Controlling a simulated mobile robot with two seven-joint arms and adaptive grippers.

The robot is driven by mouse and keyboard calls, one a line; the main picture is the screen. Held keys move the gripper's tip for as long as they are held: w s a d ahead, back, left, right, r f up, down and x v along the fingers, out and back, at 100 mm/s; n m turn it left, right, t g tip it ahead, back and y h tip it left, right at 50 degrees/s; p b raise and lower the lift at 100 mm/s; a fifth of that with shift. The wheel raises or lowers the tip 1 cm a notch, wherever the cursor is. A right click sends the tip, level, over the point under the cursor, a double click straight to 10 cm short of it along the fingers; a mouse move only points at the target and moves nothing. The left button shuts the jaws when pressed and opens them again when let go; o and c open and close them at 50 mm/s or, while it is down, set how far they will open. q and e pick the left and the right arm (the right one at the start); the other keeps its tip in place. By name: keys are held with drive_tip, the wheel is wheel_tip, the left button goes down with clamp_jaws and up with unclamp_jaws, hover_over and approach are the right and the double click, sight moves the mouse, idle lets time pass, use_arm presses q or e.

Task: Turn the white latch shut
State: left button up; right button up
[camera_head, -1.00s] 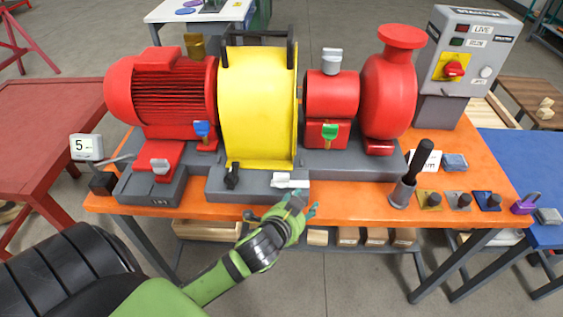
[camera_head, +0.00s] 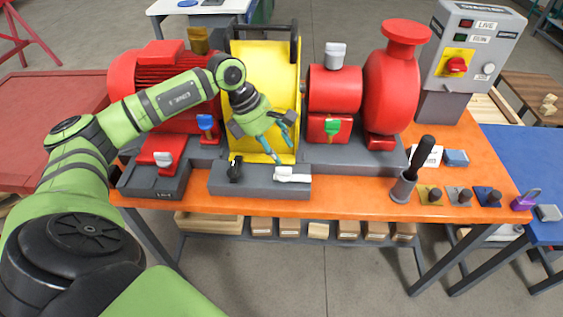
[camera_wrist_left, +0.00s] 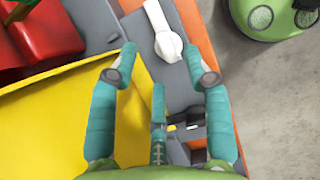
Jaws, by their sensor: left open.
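The white latch (camera_head: 292,174) lies along the front of the grey base block (camera_head: 258,184), its handle pointing sideways to the right. In the left wrist view the latch (camera_wrist_left: 166,40) shows ahead of the fingertips, with its round end nearest to them. My left gripper (camera_head: 283,140) is open and empty, with its teal fingers in front of the yellow guard (camera_head: 268,80), above and just behind the latch. In the left wrist view the open fingers (camera_wrist_left: 160,62) are spread, and none appears to touch the latch. My right gripper is not in view.
A black latch (camera_head: 235,168) sits left of the white one on the same block. Red motor (camera_head: 150,85) and pump (camera_head: 390,90) flank the guard. A dark-handled tool in a cup (camera_head: 404,188) stands to the right. The orange tabletop (camera_head: 345,205) is clear in front.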

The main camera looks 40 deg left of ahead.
sight(284, 167)
use_arm(q)
drive_tip(key=shift+y, duration=0.3)
drive_tip(key=p+x, duration=0.1)
drive_tip(key=x, duration=0.2)
drive_tip(key=a+p+x, duration=0.1)
drive_tip(key=x, duration=0.1)
drive_tip(key=shift+f+p, duration=0.3)
drive_tip(key=shift+d+f, duration=0.25)
drive_tip(key=shift+f, duration=0.4)
clamp_jaws()
